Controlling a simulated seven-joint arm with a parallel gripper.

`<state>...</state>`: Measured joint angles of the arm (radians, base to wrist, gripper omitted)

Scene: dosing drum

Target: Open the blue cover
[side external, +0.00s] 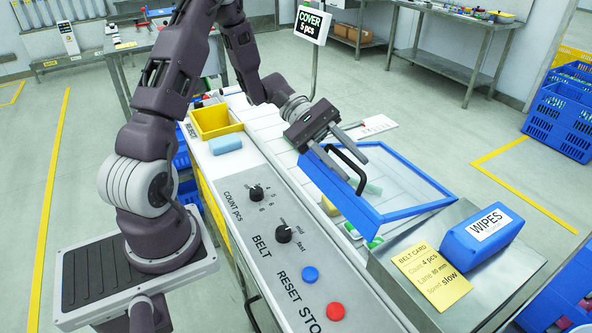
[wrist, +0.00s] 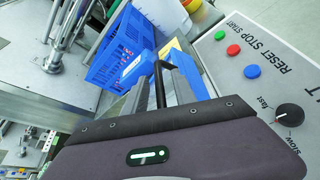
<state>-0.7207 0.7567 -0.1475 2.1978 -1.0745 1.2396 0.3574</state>
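The blue cover (side external: 408,212) is a blue frame with a clear panel, over the white belt lane in the side view. It looks tilted, but how far it stands off the lane is hard to tell. Its black handle (side external: 348,165) is a bent bar on the near part of the frame. My gripper (side external: 352,141) is at the handle, its two grey fingers apart. In the wrist view, the black handle (wrist: 160,84) rises in front of the gripper body, and blue frame parts (wrist: 143,66) show behind it. Contact between fingers and handle cannot be made out.
A control panel with knobs, a blue button (side external: 310,274) and a red button (side external: 335,311) lies in front. A blue wipes box (side external: 482,236) and a yellow belt card (side external: 431,274) are at right. A yellow bin (side external: 215,121) and light-blue sponge (side external: 226,143) sit left.

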